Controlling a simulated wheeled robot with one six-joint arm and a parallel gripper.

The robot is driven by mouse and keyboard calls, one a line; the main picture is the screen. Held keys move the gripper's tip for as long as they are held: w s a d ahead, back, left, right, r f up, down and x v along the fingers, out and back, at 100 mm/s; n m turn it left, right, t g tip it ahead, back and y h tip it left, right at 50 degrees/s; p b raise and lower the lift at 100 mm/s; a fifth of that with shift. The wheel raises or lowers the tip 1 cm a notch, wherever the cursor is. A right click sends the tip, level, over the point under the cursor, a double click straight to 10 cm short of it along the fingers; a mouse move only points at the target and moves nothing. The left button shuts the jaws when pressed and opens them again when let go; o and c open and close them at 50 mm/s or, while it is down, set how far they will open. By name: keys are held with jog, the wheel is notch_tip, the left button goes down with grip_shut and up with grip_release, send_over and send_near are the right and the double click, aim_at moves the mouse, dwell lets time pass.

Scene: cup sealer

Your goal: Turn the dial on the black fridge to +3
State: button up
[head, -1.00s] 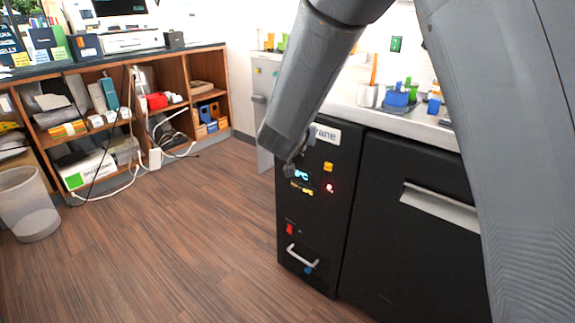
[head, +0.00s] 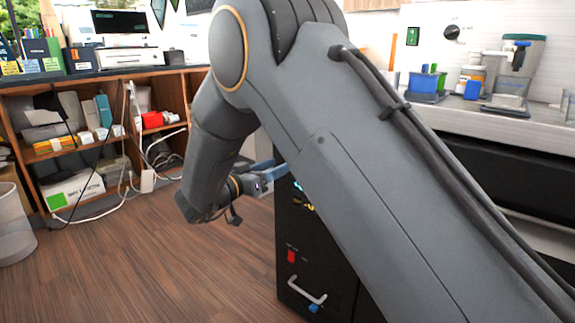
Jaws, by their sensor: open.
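The black fridge (head: 289,280) stands at centre, largely covered by my arm. Its front shows a sliver of lit blue display and yellow labels (head: 308,206) beside the arm, a red switch (head: 291,256) lower down and a pale handle (head: 307,291). I cannot make out the dial or its setting; the rest of the upper panel is hidden behind my arm. My gripper (head: 272,171) is at the left of the fridge's upper front, seen from the side, its bluish fingers pointing right toward the panel. It looks open and empty. I cannot tell whether it touches the fridge.
A counter (head: 455,122) with a blue container (head: 426,83) and other lab items runs along the right. Wooden shelves (head: 75,150) with boxes and white cables stand at the left, beside a pale bin (head: 14,225). The wooden floor (head: 170,275) in front is clear.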

jog(key=shift+b+x, duration=0.5)
jog(key=shift+x, duration=2.05)
jog(key=c, duration=1)
jog(key=shift+c, duration=0.2)
jog(key=shift+m+p, duration=0.35)
jog(key=shift+m, duration=0.05)
jog(key=m+p, duration=0.1)
jog(key=m, duration=0.8)
jog(key=m+p, duration=0.2)
jog(key=m, duration=0.8)
jog(key=shift+s+d+f, duration=0.1)
jog(key=shift+d+f, duration=0.1)
